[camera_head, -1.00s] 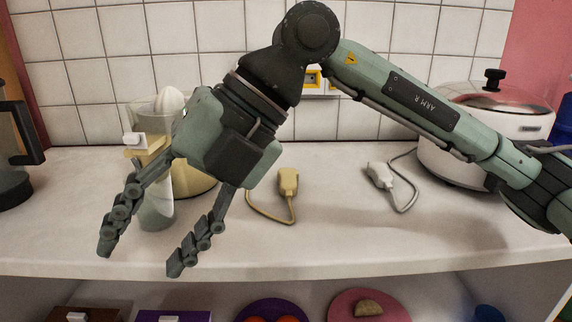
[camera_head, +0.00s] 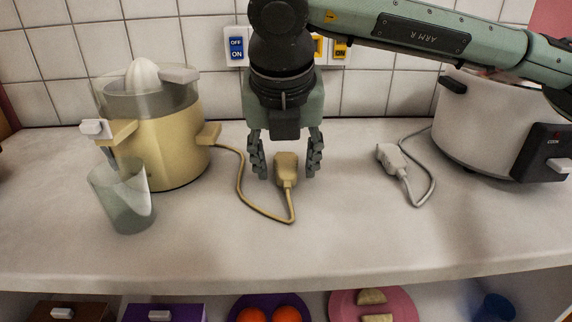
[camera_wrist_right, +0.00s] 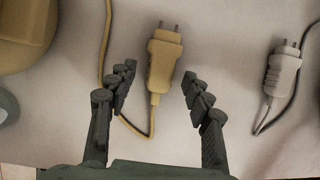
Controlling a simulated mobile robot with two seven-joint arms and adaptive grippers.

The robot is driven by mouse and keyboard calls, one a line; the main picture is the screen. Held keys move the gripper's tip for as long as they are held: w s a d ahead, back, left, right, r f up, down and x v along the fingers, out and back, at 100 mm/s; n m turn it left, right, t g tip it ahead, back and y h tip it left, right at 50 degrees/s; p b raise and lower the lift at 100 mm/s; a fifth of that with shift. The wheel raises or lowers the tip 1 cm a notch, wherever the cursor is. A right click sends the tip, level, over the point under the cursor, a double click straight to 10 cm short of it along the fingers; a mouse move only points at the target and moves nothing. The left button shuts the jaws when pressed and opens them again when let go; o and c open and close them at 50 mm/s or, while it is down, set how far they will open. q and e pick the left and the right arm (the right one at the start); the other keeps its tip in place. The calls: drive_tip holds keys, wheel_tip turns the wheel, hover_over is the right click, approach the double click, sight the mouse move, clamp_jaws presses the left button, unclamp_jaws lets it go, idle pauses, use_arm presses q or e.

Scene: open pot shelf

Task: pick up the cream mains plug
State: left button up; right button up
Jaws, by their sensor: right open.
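The cream mains plug (camera_head: 287,170) lies on the counter with its yellowish cord running left to the cream juicer. It also shows in the right wrist view (camera_wrist_right: 163,62), its two pins pointing away from the gripper. My right gripper (camera_head: 287,174) is open, pointing down, with one finger on each side of the plug. In the right wrist view the fingertips (camera_wrist_right: 158,80) are apart from the plug, with a gap on both sides. Whether they touch the counter cannot be told. My left gripper is not in view.
The cream juicer (camera_head: 165,140) and a clear glass (camera_head: 122,200) stand left. A white plug (camera_head: 390,158) with a grey cord lies right, by a white cooker (camera_head: 480,125). Switched wall sockets (camera_head: 237,47) are behind. The counter's front (camera_head: 300,255) is clear.

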sight(286, 162)
drive_tip(key=shift+w+f, duration=0.15)
drive_tip(key=shift+f, duration=0.15)
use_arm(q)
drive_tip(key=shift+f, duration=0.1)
use_arm(e)
drive_tip(key=shift+c, duration=0.5)
clamp_jaws()
drive_tip(key=shift+r, duration=0.1)
wheel_tip(286, 162, up, 4)
drive_tip(key=shift+f+b, duration=0.1)
drive_tip(key=shift+b, duration=0.2)
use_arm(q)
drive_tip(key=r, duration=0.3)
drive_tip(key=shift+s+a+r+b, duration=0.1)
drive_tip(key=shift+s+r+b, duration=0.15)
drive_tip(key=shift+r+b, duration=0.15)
use_arm(e)
drive_tip(key=s+a+r, duration=0.5)
drive_tip(key=a+r, duration=0.2)
drive_tip(key=a, duration=0.3)
drive_tip(key=shift+s+a, duration=0.15)
drive_tip(key=shift+s, duration=0.15)
